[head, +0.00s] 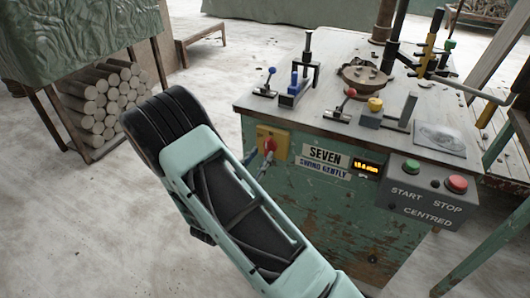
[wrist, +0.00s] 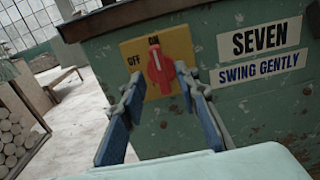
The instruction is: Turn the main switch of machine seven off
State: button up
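The main switch is a red knob (wrist: 160,68) on a yellow plate (wrist: 182,45) at the upper left of the green machine front. In the wrist view its white mark points up to ON; OFF is printed to the left.
The machine's top (head: 330,60) carries several small levers and knobs. A START/STOP box (head: 426,196) and a lit display (head: 366,167) are on its front, right of the sign.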

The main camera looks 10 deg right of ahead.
aim_at(266, 149)
jog(key=shift+x, duration=1.95)
grip_shut()
